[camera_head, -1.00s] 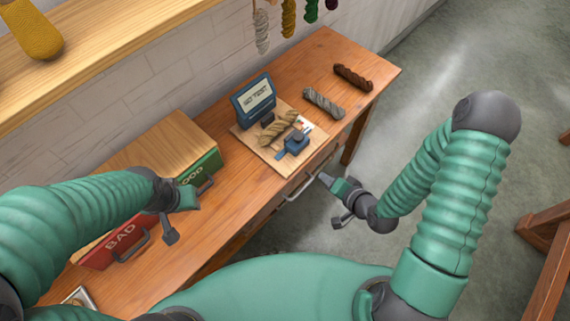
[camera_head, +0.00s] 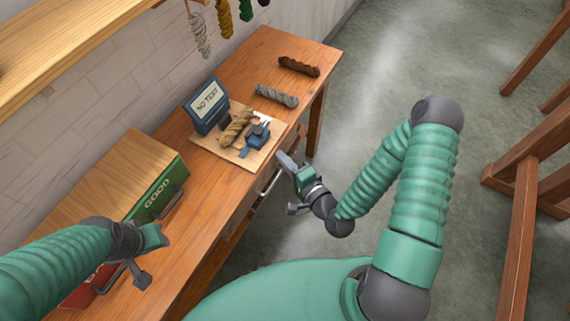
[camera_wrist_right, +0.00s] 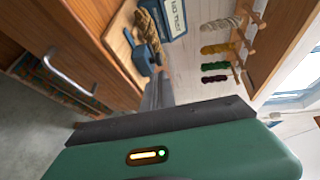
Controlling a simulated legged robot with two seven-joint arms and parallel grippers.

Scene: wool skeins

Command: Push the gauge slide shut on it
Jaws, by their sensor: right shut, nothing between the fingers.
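The gauge stands on a pale wooden board (camera_head: 200,136) on the bench, with a blue screen (camera_head: 207,105) reading "NO TEST". A tan twisted skein (camera_head: 236,128) lies on it between the screen and the blue slide (camera_head: 254,138). A gap shows between slide and skein in the wrist view, where the slide (camera_wrist_right: 142,62) lies beyond my fingers. My right gripper (camera_head: 284,160) is shut and empty, off the bench's front edge, apart from the slide.
A grey skein (camera_head: 276,95) and a brown skein (camera_head: 299,67) lie farther along the bench. The green "GOOD" box (camera_head: 158,194) stands at the left, with a red box (camera_head: 82,292) partly hidden by my left arm. A drawer handle (camera_wrist_right: 72,72) sticks out of the bench front.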

